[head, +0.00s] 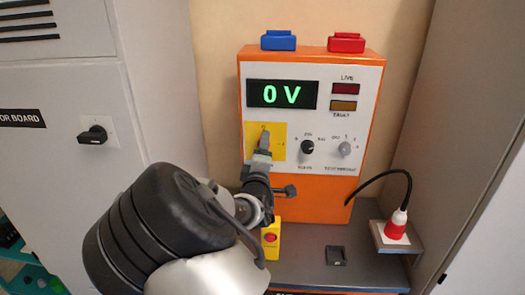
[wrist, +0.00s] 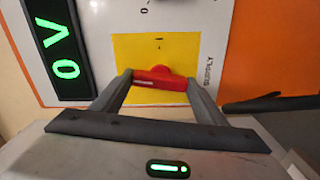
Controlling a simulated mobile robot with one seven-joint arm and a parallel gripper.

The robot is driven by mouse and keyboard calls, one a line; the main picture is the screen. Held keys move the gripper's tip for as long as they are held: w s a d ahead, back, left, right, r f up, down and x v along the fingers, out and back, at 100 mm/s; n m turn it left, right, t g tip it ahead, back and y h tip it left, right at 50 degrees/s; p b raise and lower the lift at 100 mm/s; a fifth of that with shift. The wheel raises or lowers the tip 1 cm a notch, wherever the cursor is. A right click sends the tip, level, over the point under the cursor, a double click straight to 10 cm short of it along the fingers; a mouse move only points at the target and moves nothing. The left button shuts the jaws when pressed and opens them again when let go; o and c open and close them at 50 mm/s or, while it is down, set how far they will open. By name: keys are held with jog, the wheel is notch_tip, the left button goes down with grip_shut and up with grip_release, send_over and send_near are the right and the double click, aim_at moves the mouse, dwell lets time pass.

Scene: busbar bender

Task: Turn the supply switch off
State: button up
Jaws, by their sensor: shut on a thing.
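The supply switch (wrist: 162,80) is a red handle on a yellow plate (wrist: 190,48), with the word SUPPLY beside the plate in the wrist view. My gripper (wrist: 160,88) is shut on the red handle, one finger at each end of it. In the head view the yellow plate (head: 279,150) is at the left of the orange unit's white panel, and my gripper (head: 263,150) hides the handle. The display (head: 282,95) reads 0 V in green. The LIVE lamp (head: 345,89) looks dark red and the FAULT lamp (head: 344,106) dull amber.
A black knob (head: 307,147) and a grey knob (head: 344,149) sit right of the yellow plate. A yellow box with a red button (head: 270,238) stands below. A red plug (head: 396,224) with a black cable is at right. A grey cabinet (head: 60,90) stands at left.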

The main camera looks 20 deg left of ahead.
jog(key=shift+n, duration=0.9)
jog(key=o, duration=1.1)
jog(key=shift+c, duration=0.2)
jog(key=v, duration=1.7)
jog(key=shift+s, duration=0.25)
